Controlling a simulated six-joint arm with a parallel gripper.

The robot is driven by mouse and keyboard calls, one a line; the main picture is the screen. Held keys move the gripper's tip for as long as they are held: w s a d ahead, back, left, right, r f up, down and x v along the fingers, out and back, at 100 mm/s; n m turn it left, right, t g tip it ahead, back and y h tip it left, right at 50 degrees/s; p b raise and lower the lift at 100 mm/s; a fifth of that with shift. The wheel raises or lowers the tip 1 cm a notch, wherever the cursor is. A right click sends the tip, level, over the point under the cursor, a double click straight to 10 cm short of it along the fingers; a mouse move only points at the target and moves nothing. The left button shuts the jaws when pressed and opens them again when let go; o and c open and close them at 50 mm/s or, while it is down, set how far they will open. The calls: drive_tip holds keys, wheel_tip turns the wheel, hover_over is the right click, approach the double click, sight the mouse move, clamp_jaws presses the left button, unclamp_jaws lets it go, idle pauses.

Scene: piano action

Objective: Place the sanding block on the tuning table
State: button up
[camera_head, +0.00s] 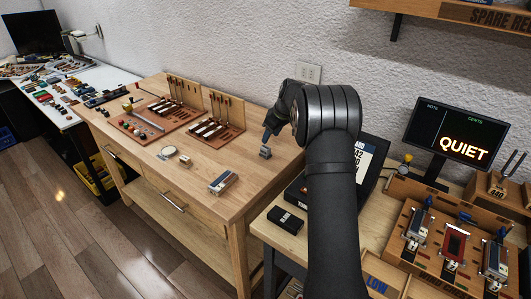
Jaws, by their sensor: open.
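A small block with a grey top and tan sides (223,182), which looks like the sanding block, lies near the front right corner of the wooden workbench (205,210). My gripper (267,139) is open and points down over the right part of that bench, behind and to the right of the block and apart from it. A small grey piece (265,152) shows right below the gripper; I cannot tell whether it is held or lies on the bench. The table with the tuner display, which looks like the tuning table (262,232), stands at the right, partly hidden behind my arm.
Wooden racks with tools (215,128) stand at the bench's back. A round lidded item (169,151) lies nearer its front. On the right table are a black case (286,219), a "QUIET" display (459,134) and a wooden tray of devices (452,245). A shelf (470,12) hangs above.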

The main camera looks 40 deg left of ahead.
sight(266, 147)
drive_tip(key=x, duration=0.8)
drive_tip(key=shift+w+d+f, duration=0.1)
drive_tip(key=shift+w+f, duration=0.05)
clamp_jaws()
